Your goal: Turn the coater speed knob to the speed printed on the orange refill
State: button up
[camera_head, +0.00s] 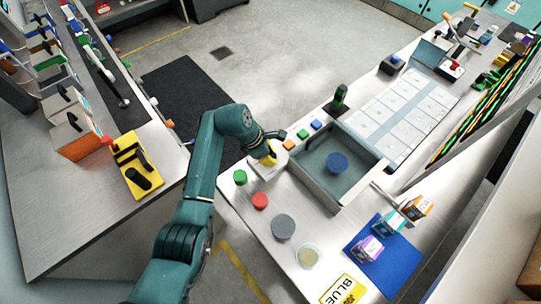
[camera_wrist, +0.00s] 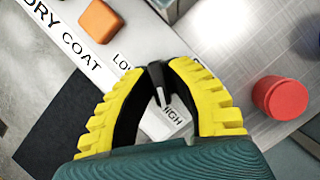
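My gripper (camera_head: 271,158) has yellow fingers and is low over the white coater panel at the near side of the tank. In the wrist view its fingertips (camera_wrist: 157,72) close in on both sides of the small dark speed knob (camera_wrist: 157,84) and appear to touch it. A pale mark on the knob points down the picture, roughly toward the "HIGH" label (camera_wrist: 172,116). The "LOW" label (camera_wrist: 121,62) is up and left of the knob; another label at the right is mostly hidden by a finger. The orange refill (camera_head: 418,208) stands at the right; its print is too small to read.
The grey tank (camera_head: 311,188) holds a blue disc. An orange block (camera_wrist: 100,20) and a red cylinder (camera_wrist: 281,97) are near my gripper.

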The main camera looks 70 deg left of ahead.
grip_shut()
jog(key=shift+m+p, duration=0.3)
jog(key=shift+r+m+h+p, duration=0.1)
jog(key=shift+m+h+p, duration=0.3)
jog(key=shift+m+p, duration=0.3)
jog(key=m+h, duration=0.1)
jog(key=m, duration=0.2)
jog(key=shift+g, duration=0.4)
jog(key=m, duration=0.1)
jog(key=m+g+h+b, duration=0.1)
jog(key=m, duration=0.1)
jog(key=shift+f+m, duration=0.3)
jog(key=shift+m+g+h+b, duration=0.3)
jog(key=shift+m+g+b, duration=0.2)
jog(key=shift+m+b, duration=0.9)
jog(key=shift+r+m, duration=0.1)
jog(key=shift+m, duration=0.2)
